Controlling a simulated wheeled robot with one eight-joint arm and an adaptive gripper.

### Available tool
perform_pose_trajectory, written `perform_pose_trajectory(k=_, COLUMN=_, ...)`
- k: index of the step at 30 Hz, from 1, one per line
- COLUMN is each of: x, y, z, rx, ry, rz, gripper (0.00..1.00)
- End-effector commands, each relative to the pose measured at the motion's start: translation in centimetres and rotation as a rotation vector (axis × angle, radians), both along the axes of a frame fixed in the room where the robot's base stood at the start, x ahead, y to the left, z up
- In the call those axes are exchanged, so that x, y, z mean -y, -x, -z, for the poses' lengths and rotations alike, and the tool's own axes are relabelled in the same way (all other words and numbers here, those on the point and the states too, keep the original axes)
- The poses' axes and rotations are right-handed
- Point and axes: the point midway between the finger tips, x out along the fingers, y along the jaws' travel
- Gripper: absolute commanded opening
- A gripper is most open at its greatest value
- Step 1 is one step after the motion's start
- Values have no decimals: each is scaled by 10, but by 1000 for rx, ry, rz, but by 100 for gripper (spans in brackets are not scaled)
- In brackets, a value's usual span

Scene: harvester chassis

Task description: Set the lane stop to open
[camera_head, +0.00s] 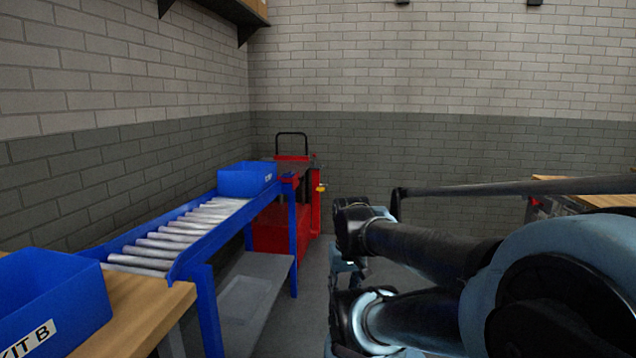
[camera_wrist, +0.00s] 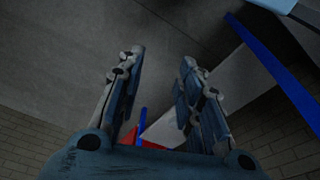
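The roller lane (camera_head: 190,232) has blue side rails and metal rollers, and runs from the left foreground to the back. A blue bin (camera_head: 247,180) sits at its far end. A small dark part (camera_head: 289,176) shows on the rail end beside that bin; it may be the lane stop, but it is too small to tell its setting. My gripper in the wrist view (camera_wrist: 162,58) has its two fingers spread apart with nothing between them. In the head view it is mostly hidden by my arm, right of the lane and apart from it.
A red wheeled cart (camera_head: 282,225) with a black handle stands behind the lane's far end. A blue bin marked KIT B (camera_head: 50,300) is at the left front on a wooden top (camera_head: 135,310). A grey shelf (camera_head: 245,295) lies under the lane. Open floor separates lane and arm.

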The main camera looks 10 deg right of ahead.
Motion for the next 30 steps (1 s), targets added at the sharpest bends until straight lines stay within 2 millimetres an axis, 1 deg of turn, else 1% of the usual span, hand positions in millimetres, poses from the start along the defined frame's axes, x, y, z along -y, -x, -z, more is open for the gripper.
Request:
perform_pose_trajectory(k=7, x=0, y=0, z=0, rx=0, ry=0, rz=0, gripper=33)
perform_pose_trajectory(k=8, x=0, y=0, z=0, rx=0, ry=0, rz=0, gripper=36)
perform_pose_trajectory(k=9, x=0, y=0, z=0, rx=0, ry=0, rz=0, gripper=42)
perform_pose_trajectory(k=11, x=-1, y=7, z=-5, rx=11, ry=-4, rz=1, gripper=42)
perform_pose_trajectory(k=14, x=-4, y=1, z=-13, rx=14, ry=-23, rz=7, gripper=42)
perform_pose_trajectory(k=17, x=-10, y=-16, z=-27, rx=17, ry=-60, rz=15, gripper=42)
perform_pose_trajectory(k=20, x=-19, y=-38, z=-45, rx=23, ry=-114, rz=30, gripper=42)
perform_pose_trajectory(k=26, x=-38, y=-93, z=-82, rx=37, ry=-233, rz=62, gripper=42)
perform_pose_trajectory(k=30, x=-48, y=-134, z=-104, rx=50, ry=-316, rz=86, gripper=42)
